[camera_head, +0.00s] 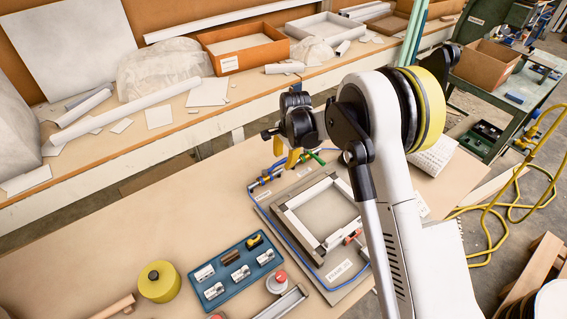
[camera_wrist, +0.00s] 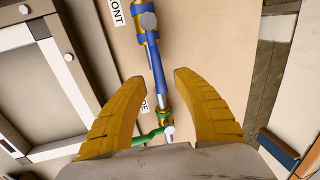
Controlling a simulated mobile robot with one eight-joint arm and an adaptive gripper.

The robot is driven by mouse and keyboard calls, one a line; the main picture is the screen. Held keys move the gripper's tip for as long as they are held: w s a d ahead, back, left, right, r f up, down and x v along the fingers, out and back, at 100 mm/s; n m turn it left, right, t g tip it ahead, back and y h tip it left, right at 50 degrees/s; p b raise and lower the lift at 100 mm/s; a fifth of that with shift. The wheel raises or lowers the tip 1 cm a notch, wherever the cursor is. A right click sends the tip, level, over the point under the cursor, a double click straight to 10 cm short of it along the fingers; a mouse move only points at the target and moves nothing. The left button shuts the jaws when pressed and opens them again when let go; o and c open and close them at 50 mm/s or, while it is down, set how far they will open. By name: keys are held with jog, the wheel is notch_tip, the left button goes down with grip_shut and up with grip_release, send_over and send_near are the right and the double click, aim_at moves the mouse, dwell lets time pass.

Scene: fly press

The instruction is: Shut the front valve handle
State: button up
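The front valve (camera_wrist: 146,22) is a blue and brass body with a silver knob, beside a label reading "ONT" at the top of the wrist view. A blue length (camera_wrist: 156,65) runs from it along the pipe line; I cannot tell whether this is its handle. A second brass valve (camera_wrist: 165,117) with a green handle (camera_wrist: 148,137) lies lower, by a label ending in "DE". Its green handle points left, across the line. My gripper (camera_wrist: 178,72) is open, its yellow fingers on either side of the line, apart from it. In the head view my gripper (camera_head: 287,160) is above the valve line (camera_head: 265,180).
A square metal frame (camera_head: 286,220) lies on the workbench right beside the valves, with a blue hose along it. A blue tray of parts (camera_head: 230,288), a red button (camera_head: 277,281) and a yellow round thing (camera_head: 159,281) are nearer. The bench left of the valves is clear.

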jog(key=shift+w+a+f, duration=0.1)
jog(key=shift+f, duration=0.45)
grip_shut()
